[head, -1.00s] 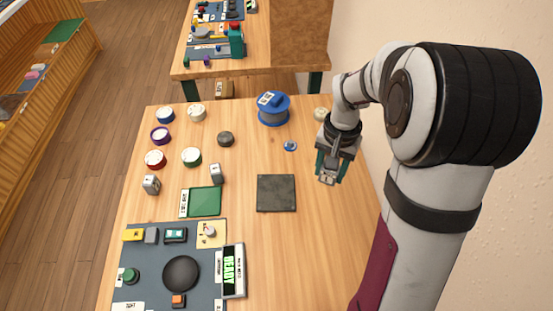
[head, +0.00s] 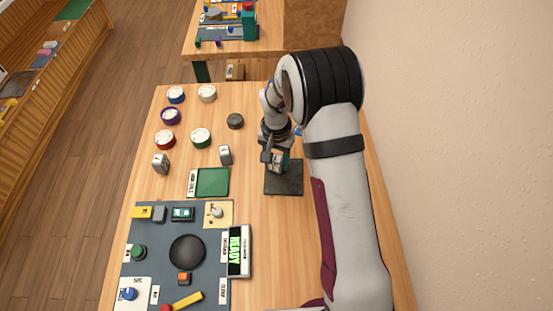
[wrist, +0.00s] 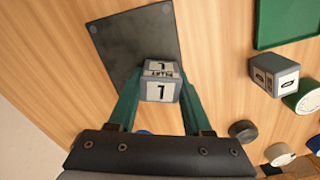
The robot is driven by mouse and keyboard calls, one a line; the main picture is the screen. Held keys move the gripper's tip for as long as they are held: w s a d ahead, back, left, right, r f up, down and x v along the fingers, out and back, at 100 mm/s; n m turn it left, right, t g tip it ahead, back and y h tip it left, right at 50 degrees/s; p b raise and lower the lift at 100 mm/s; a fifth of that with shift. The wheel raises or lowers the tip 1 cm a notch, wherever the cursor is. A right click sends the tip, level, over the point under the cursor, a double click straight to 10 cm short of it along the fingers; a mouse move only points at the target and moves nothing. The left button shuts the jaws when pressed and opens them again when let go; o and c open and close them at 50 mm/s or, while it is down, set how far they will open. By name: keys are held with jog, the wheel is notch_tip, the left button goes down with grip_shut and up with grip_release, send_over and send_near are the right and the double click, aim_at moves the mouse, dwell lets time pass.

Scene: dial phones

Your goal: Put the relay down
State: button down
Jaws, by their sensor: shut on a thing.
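The relay is a grey block with white labels marked 1 (wrist: 160,91). My gripper (wrist: 158,98) is shut on it, with one green finger on each side. In the head view my gripper (head: 277,162) is over the far part of a dark square pad (head: 284,187), and the block is partly hidden there. In the wrist view the pad (wrist: 120,42) lies beyond the block. I cannot tell whether the block touches the pad.
Two similar grey blocks (head: 161,164) (head: 225,155) stand left of the pad. A green tray (head: 213,182) lies left of it. Several round colored containers (head: 201,137) and a dark puck (head: 235,121) stand farther back. A panel with a READY display (head: 238,251) is at front left.

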jog(key=shift+c, duration=1.6)
grip_release()
jog(key=shift+f, duration=0.15)
